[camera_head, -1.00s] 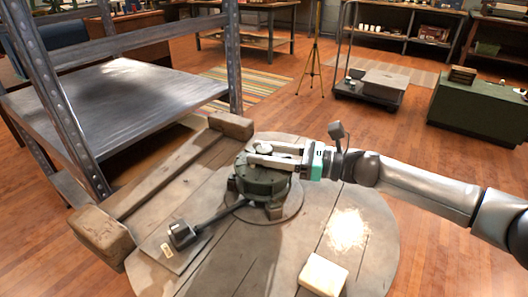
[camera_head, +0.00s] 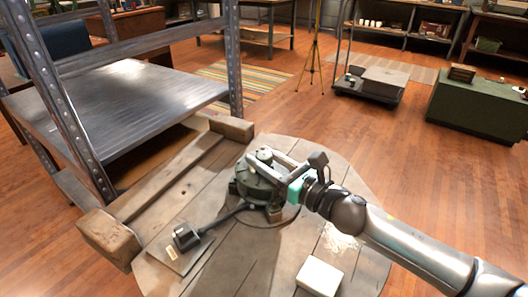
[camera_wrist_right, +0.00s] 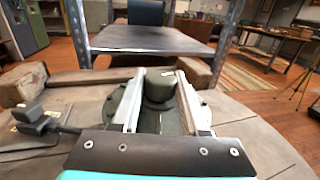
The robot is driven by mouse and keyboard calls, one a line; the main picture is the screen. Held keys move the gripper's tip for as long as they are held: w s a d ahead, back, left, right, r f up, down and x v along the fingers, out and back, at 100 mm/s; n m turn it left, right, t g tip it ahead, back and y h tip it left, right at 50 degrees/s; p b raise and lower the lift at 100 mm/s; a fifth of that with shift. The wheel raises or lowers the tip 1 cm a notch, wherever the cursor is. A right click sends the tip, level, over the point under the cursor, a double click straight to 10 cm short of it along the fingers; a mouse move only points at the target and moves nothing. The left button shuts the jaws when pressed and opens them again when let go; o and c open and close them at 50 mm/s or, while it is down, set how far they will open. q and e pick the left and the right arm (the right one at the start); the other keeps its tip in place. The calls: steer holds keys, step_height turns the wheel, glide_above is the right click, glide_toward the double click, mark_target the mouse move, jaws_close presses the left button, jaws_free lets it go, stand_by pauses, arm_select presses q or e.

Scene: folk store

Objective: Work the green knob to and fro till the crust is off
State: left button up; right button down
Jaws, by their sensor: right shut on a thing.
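The green knob (camera_head: 264,154) stands on top of a round dark green device (camera_head: 255,183) on the round wooden table (camera_head: 255,255). My right gripper (camera_head: 268,158) reaches it from the lower right, with one finger on each side. In the right wrist view the knob (camera_wrist_right: 159,86) sits upright between the two fingers, and the gripper is shut on it. I cannot make out any crust around the knob; the fingers hide part of its sides. My left gripper is not in view.
A dark lever with a block end (camera_head: 185,237) sticks out to the lower left over a small plate. A pale block (camera_head: 320,276) lies at the table's front right. A heavy timber frame (camera_head: 170,190) and a metal shelf rack (camera_head: 120,105) border the left side.

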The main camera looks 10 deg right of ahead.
steer(key=m+t+h+p, duration=0.1)
steer(key=m+h, duration=0.1)
steer(key=h, duration=0.1)
steer(key=m+t+h+p, duration=0.1)
steer(key=m+h+p, duration=0.1)
steer(key=m+h, duration=0.1)
steer(key=m+t+h+p, duration=0.1)
steer(key=m+h, duration=0.1)
steer(key=h, duration=0.3)
steer(key=shift+a, duration=0.1)
steer(key=m+h+p, duration=0.1)
steer(key=m+h, duration=0.1)
steer(key=h, duration=0.1)
steer(key=shift+m+g, duration=0.3)
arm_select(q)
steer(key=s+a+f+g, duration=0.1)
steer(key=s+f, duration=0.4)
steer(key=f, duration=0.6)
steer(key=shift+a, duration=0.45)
arm_select(e)
steer(key=shift+m+g+h, duration=0.5)
steer(key=shift+m+h, duration=0.4)
steer(key=shift+h, duration=0.7)
steer(key=shift+f+m+h, duration=0.1)
steer(key=shift+m+h, duration=0.2)
steer(key=shift+h, duration=0.1)
steer(key=shift+c, duration=2.1)
jaws_free()
